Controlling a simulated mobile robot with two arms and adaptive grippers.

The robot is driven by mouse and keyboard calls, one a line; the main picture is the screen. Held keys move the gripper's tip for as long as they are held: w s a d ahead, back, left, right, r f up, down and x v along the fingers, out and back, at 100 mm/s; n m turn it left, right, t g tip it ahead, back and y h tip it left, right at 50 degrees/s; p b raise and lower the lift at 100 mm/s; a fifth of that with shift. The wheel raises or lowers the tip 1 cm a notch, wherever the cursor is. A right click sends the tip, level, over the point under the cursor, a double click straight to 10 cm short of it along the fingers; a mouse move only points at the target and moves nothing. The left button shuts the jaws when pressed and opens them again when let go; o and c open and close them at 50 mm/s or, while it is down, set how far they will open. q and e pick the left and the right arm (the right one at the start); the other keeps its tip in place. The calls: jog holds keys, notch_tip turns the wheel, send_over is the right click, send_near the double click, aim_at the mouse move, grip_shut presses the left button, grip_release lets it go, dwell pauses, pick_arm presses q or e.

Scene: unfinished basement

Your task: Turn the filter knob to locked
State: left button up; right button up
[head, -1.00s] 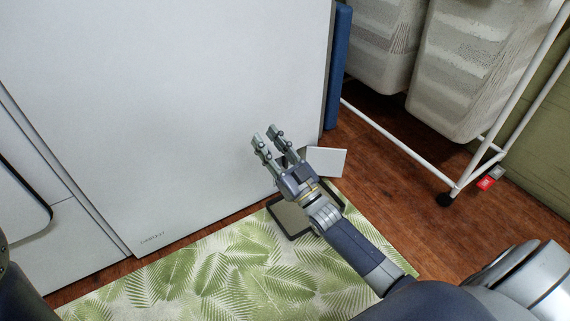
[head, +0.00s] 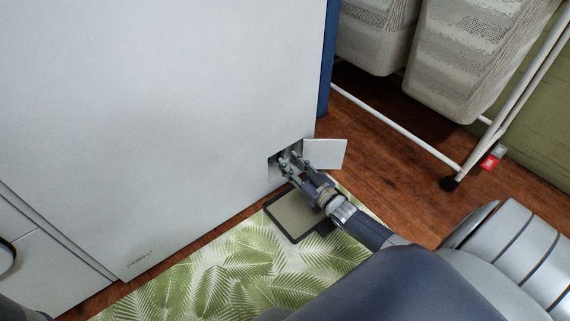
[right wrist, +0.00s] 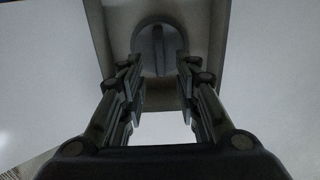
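The filter knob (right wrist: 157,48) shows in the right wrist view as a round grey disc with an upright ridge, set back in a square recess. The recess (head: 273,172) shows low at the right end of the white appliance (head: 150,110) in the head view. Its small white door (head: 326,153) stands open to the right. My right gripper (head: 289,157) is at the recess mouth. In the right wrist view its fingers (right wrist: 158,75) are apart, one on each side of the knob, with nothing between them. Whether they touch the knob, I cannot tell. My left gripper is out of view.
A dark-rimmed shallow tray (head: 271,228) lies below the recess on a leaf-patterned mat (head: 225,275). A white wheeled rack (head: 400,128) with light baskets (head: 465,60) stands at the right. Bare wooden floor (head: 385,165) lies between.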

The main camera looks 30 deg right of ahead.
aim_at(282, 156)
jog(key=shift+w+a+b, duration=0.1)
jog(key=shift+w+b, duration=0.45)
jog(key=shift+w, duration=1)
grip_shut()
